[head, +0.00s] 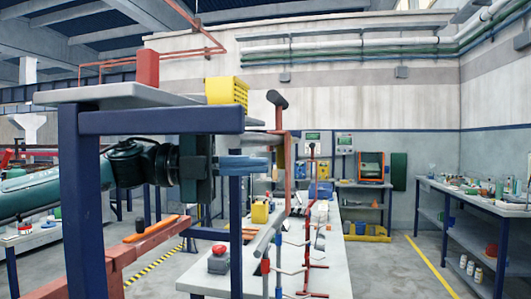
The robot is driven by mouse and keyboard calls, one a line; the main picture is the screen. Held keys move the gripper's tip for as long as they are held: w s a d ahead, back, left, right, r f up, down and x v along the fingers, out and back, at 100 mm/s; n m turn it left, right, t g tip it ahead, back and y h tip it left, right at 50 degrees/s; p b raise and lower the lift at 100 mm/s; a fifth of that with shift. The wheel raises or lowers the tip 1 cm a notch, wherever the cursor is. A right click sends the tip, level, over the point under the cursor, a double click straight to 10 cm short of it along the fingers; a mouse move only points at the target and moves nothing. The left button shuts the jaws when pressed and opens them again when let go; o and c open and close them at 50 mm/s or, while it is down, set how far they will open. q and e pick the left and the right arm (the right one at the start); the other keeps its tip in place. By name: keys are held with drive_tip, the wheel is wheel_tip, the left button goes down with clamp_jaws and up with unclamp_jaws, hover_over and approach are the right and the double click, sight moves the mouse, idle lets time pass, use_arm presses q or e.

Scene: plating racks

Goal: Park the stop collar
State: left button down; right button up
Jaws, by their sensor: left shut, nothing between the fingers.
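My left gripper (258,164) reaches in from the left below a raised shelf, its blue-grey finger part pointing right. It is shut with nothing held. Its tip is just left of an upright rack (286,170) with a red bar, a pale tube and a dark-capped top; whether they touch I cannot tell. On the rods below are a small red sleeve (265,267) and a small blue sleeve (279,239). I cannot tell which piece is the stop collar. My right gripper is not in view.
The shelf (120,94) on blue posts carries a red block (146,69) and a yellow crate (227,91). A long pale bench (335,278) below holds a red button box (218,261) and another red stand (311,215). A side bench (470,196) stands right, with open floor between.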

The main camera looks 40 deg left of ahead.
sight(282, 158)
use_arm(q)
drive_tip(key=w+p, duration=0.1)
drive_tip(key=w, duration=0.1)
drive_tip(key=w+a+p, duration=0.1)
drive_tip(key=w, duration=0.1)
drive_tip(key=shift+w, duration=0.3)
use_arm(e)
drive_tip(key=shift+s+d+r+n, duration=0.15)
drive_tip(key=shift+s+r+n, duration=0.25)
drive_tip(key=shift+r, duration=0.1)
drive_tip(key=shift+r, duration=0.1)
